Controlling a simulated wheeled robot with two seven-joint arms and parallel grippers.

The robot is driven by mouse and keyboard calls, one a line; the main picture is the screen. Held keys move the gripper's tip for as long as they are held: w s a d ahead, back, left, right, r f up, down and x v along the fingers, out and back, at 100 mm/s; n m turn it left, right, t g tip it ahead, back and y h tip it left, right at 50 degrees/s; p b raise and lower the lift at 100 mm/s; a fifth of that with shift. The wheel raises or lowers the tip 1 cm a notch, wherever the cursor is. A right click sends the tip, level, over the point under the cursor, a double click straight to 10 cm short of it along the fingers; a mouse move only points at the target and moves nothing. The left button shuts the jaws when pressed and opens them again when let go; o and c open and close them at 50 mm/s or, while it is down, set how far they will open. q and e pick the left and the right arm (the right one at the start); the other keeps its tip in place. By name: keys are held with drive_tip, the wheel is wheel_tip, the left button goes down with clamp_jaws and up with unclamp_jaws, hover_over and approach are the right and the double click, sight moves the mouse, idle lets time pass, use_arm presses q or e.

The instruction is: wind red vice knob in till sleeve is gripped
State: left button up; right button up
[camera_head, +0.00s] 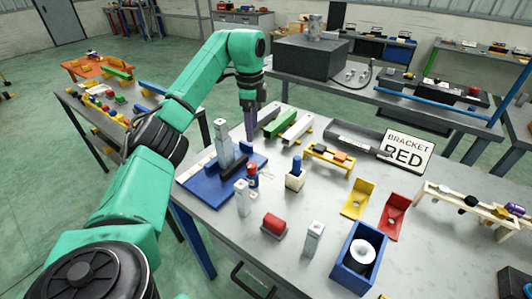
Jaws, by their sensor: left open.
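My left gripper (250,128) points down over the back left of the grey table, its dark fingers open and empty. It is above and behind a blue base plate (205,187) that carries a grey upright post (222,140) and a dark block (234,167). A small red knob-like piece with a blue band (252,176) stands at the front right of the block; I cannot tell whether it joins the vice. The gripper appears apart from it. I cannot make out the sleeve for certain, nor whether it is gripped. My right gripper is not in view.
A red cylinder on a grey block (273,224), pale posts (313,240) and a blue box (358,262) stand in front. Green and white channels (298,128) lie near the gripper.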

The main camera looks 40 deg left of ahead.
use_arm(q)
drive_tip(key=p, duration=0.1)
hover_over(251, 165)
drive_tip(key=s, duration=0.1)
wheel_tip(251, 165, down, 7)
drive_tip(key=f, duration=0.3)
drive_tip(key=w+f+p, duration=0.1)
drive_tip(key=f, duration=0.2)
drive_tip(key=shift+w, duration=0.15)
drive_tip(key=shift+f, duration=0.3)
drive_tip(key=shift+s, duration=0.25)
drive_tip(key=shift+w, duration=0.1)
clamp_jaws()
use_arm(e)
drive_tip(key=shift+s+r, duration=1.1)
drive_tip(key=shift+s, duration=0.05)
